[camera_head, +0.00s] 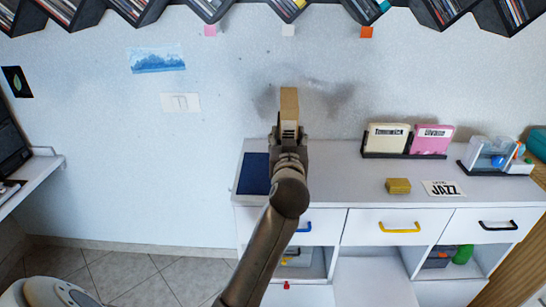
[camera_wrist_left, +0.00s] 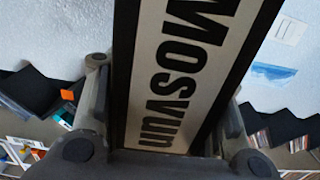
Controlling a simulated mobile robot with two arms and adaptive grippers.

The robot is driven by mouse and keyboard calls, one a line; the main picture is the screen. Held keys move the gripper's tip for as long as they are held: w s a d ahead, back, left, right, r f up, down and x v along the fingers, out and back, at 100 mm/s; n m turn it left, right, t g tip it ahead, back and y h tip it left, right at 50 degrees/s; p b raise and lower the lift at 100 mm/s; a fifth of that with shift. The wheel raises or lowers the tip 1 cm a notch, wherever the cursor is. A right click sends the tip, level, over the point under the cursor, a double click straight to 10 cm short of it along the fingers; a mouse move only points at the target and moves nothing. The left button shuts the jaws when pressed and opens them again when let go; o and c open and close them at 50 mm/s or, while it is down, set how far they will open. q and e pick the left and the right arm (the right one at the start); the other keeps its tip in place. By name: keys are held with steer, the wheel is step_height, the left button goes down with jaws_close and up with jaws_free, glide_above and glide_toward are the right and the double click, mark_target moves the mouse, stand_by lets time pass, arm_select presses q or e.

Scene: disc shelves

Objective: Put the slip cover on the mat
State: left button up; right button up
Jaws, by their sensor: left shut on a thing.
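The slip cover (camera_head: 289,101) is beige and seen edge-on in the head view, upright above my left gripper. In the left wrist view the slip cover (camera_wrist_left: 183,75) shows a pale face with large black letters "Mosvun" and dark borders. My left gripper (camera_head: 289,130) is shut on the slip cover and holds it in front of the wall. The dark blue mat (camera_head: 254,174) lies flat on the left end of the white cabinet top, below and left of the gripper. Part of the mat's right side may be hidden behind my arm. My right gripper is not in view.
On the cabinet top (camera_head: 340,168), a yellow block (camera_head: 398,186) and a JAZZ card (camera_head: 443,188) lie right of the arm. A rack (camera_head: 405,155) holds a beige and a pink cover behind them. Dark disc shelves (camera_head: 288,8) hang above.

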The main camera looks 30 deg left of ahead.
arm_select(q)
steer(key=a, duration=0.1)
steer(key=w+a+f, duration=0.1)
steer(key=w+a, duration=0.1)
steer(key=a, duration=0.1)
steer(key=shift+w+f, duration=0.25)
steer(key=shift+f, duration=0.1)
steer(key=w+a+f, duration=0.1)
steer(key=f, duration=0.2)
steer(key=w+a+f, duration=0.1)
steer(key=a+f, duration=0.1)
steer(key=f, duration=0.1)
steer(key=w+a+f, duration=0.1)
steer(key=f, duration=0.2)
steer(key=shift+w+a+f, duration=0.2)
steer(key=shift+w+a, duration=0.05)
steer(key=shift+f, duration=0.1)
steer(key=shift+f, duration=0.1)
steer(key=o, duration=0.6)
steer(key=shift+f, duration=0.15)
steer(key=shift+c, duration=0.2)
steer(key=o, duration=0.4)
steer(key=shift+o, duration=0.2)
